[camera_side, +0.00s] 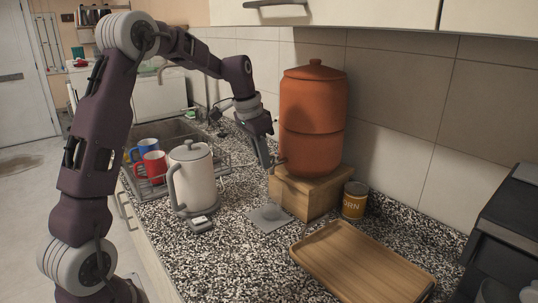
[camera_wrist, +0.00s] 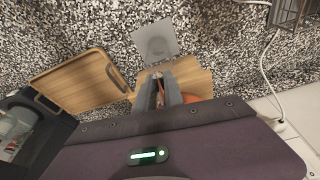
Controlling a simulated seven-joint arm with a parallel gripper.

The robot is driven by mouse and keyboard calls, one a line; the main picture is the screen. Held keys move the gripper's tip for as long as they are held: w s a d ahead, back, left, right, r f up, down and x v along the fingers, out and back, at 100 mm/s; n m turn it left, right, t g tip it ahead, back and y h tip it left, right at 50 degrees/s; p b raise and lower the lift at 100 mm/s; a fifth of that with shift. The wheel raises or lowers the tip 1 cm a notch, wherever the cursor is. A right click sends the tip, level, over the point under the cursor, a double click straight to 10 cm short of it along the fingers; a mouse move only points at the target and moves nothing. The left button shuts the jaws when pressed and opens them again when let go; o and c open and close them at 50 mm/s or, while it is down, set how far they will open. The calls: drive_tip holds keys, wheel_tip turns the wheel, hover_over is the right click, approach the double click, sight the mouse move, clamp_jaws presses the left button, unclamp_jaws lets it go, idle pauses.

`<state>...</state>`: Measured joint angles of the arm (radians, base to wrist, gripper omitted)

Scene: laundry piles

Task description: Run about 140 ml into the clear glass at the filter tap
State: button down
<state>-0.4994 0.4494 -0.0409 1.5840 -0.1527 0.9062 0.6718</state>
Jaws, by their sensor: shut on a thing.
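The terracotta filter (camera_side: 312,115) stands on a wooden block (camera_side: 318,190). Its small tap (camera_side: 283,161) sticks out low at the left. My gripper (camera_side: 271,162) points down at the tap and is shut on it; the fingers also show in the wrist view (camera_wrist: 158,95), where they hide most of the tap. Below, on a grey square mat (camera_side: 256,222), is a faint rounded see-through shape, which looks like the clear glass (camera_side: 270,209). The mat also shows in the wrist view (camera_wrist: 142,33). I cannot make out a stream or a water level.
A pale jug-like kettle (camera_side: 196,180) stands left of the mat, with a small grey device (camera_side: 201,224) in front. Red (camera_side: 153,167) and blue (camera_side: 148,146) mugs stand in a rack behind. A tin (camera_side: 354,200) and wooden tray (camera_side: 362,265) lie to the right.

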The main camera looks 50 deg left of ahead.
drive_tip(key=shift+a+m, duration=0.35)
drive_tip(key=shift+m, duration=0.65)
drive_tip(key=shift+w+a+m+h, duration=0.25)
drive_tip(key=shift+a+m+h, duration=0.15)
drive_tip(key=shift+m, duration=0.5)
drive_tip(key=shift+w+a+m+g+h, duration=0.15)
drive_tip(key=shift+a+m, duration=0.05)
drive_tip(key=shift+m, duration=0.55)
drive_tip(key=shift+w+a+m+g+h, duration=0.1)
drive_tip(key=shift+w+a+m+g, duration=0.1)
drive_tip(key=shift+m, duration=0.6)
drive_tip(key=shift+w+a+m+g+h, duration=0.1)
drive_tip(key=shift+a+m+g+h, duration=0.05)
drive_tip(key=shift+m, duration=0.6)
drive_tip(key=n, duration=0.1)
drive_tip(key=d+n, duration=0.1)
drive_tip(key=n, duration=0.1)
drive_tip(key=s+d+n+y, duration=0.1)
drive_tip(key=n, duration=0.1)
drive_tip(key=shift+t, duration=0.4)
drive_tip(key=n, duration=0.2)
drive_tip(key=d+n+y, duration=0.1)
drive_tip(key=n, duration=0.2)
drive_tip(key=shift+s+d, duration=0.15)
drive_tip(key=shift+s, duration=0.05)
drive_tip(key=c, duration=0.8)
unclamp_jaws()
drive_tip(key=shift+o, duration=0.2)
